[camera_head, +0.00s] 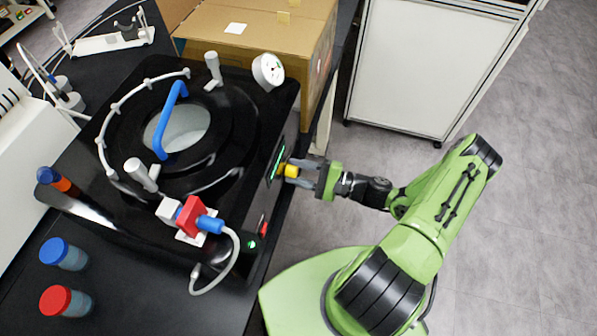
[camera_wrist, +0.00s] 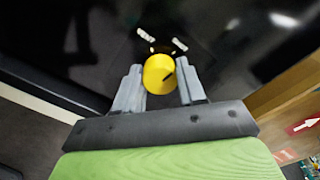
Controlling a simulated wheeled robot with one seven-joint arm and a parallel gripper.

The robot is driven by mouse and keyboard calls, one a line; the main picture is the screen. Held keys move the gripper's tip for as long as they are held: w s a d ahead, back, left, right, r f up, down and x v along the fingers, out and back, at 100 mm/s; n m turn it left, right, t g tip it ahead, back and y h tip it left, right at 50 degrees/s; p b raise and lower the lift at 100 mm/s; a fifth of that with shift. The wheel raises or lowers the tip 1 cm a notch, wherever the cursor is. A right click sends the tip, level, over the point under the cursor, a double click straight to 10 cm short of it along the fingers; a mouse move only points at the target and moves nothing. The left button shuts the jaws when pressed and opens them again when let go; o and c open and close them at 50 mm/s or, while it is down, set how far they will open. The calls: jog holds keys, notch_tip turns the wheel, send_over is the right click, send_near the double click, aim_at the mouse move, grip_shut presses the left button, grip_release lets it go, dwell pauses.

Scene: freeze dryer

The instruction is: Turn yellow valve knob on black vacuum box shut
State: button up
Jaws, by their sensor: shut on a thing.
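The yellow valve knob (camera_head: 291,170) sticks out of the right side of the black vacuum box (camera_head: 262,95).
A cardboard box (camera_head: 240,45) stands behind the vacuum box. A red and blue valve with a hose (camera_head: 192,215) sits at the front of the lid. Jars with blue (camera_head: 62,253) and red (camera_head: 65,301) caps stand on the left bench. Open floor (camera_head: 520,220) lies to the right.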

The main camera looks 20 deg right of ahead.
jog(key=shift+n, duration=0.6)
jog(key=o, duration=1.1)
jog(key=shift+c, duration=0.2)
jog(key=b+v, duration=0.1)
jog(key=v, duration=1.5)
